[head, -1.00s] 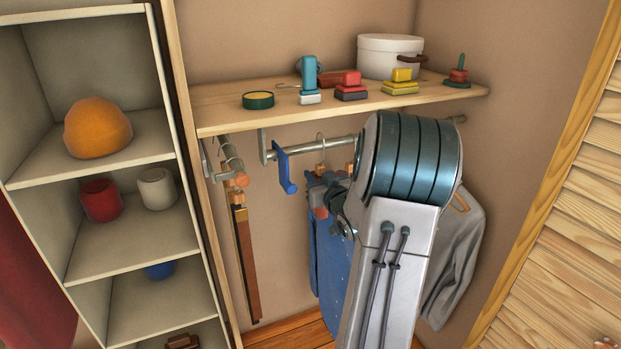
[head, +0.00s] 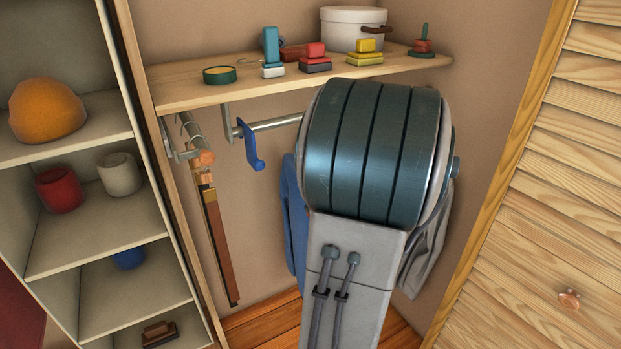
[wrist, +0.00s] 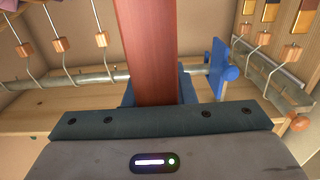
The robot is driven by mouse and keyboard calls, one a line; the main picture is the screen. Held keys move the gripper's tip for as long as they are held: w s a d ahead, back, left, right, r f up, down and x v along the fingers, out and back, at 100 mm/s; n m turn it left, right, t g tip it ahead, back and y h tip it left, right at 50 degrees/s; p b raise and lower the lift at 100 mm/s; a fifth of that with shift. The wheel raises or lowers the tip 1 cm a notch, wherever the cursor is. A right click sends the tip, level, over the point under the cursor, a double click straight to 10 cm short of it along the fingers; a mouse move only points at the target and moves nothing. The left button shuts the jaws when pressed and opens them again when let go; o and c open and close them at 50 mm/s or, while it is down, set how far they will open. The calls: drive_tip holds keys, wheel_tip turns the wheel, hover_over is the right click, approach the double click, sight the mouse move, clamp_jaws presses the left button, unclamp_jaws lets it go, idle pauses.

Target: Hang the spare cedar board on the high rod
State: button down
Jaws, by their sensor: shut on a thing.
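My gripper (wrist: 155,92) is shut on a reddish cedar board (wrist: 145,45), which runs up out of the wrist view. In the head view my arm hides both gripper and board. A metal rod (head: 275,124) runs under the shelf; it also crosses the wrist view (wrist: 40,85), behind the held board. A shorter rod (head: 192,135) with a wooden end cap is at its left, and at the right in the wrist view (wrist: 275,85). I cannot tell which is the high rod. No contact between board and rod is clear.
A blue hook-shaped piece (head: 251,146) sits on the long rod. Long narrow boards (head: 220,240) hang from the short rod. Blue clothing (head: 293,225) and a grey garment (head: 425,245) hang partly behind my arm. The shelf (head: 190,90) holds several small items. A louvred door (head: 545,215) stands right.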

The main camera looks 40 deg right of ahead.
drive_tip(key=shift+s, duration=0.1)
idle(0.3)
drive_tip(key=b+v, duration=0.6)
drive_tip(key=v, duration=0.3)
idle(0.5)
drive_tip(key=shift+a, duration=0.1)
